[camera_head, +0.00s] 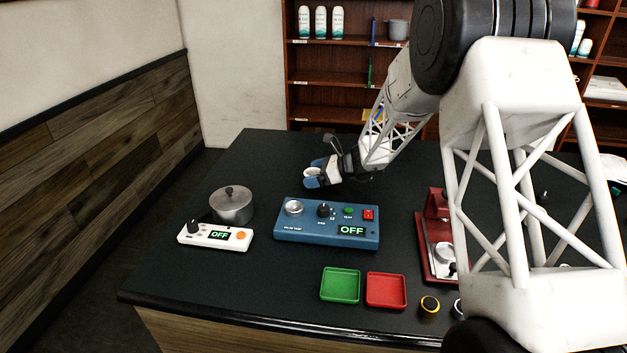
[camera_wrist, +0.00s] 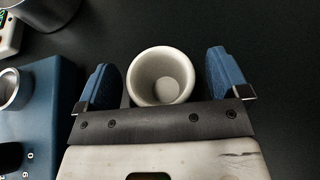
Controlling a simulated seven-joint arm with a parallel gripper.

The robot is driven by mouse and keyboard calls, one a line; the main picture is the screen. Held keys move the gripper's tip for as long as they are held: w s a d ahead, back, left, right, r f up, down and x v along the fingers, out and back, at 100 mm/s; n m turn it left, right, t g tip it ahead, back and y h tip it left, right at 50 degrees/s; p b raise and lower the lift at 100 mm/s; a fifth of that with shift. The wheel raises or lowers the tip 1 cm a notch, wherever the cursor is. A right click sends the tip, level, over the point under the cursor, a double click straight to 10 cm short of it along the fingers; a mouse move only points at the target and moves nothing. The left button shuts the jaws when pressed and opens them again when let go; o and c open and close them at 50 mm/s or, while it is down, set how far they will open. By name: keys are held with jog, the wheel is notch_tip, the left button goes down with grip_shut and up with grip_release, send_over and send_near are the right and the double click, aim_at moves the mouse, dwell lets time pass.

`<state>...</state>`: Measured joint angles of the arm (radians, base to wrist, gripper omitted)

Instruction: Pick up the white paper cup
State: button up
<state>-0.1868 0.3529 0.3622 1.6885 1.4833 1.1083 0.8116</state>
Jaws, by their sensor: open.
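The white paper cup (camera_wrist: 162,77) stands upright and empty between the two blue fingertips of my gripper (camera_wrist: 165,80) in the wrist view. A gap shows on each side of the cup, so the fingers are open around it and not touching it. In the head view the cup (camera_head: 312,171) is a small pale rim between the blue fingers of my gripper (camera_head: 318,172), behind the blue control box. Most of the cup's body is hidden there by the near finger.
A blue control box (camera_head: 290,232) reading OFF stands in front of my gripper. A metal pot (camera_head: 232,206) and a white heater unit (camera_head: 218,236) are to its left. Green (camera_head: 340,284) and red (camera_head: 386,291) trays lie nearer. The black tabletop behind the pot is clear.

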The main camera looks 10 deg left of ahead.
jog(key=shift+c, duration=0.3)
jog(key=c, duration=0.9)
notch_tip(320, 180, up, 10)
dwell(0.6)
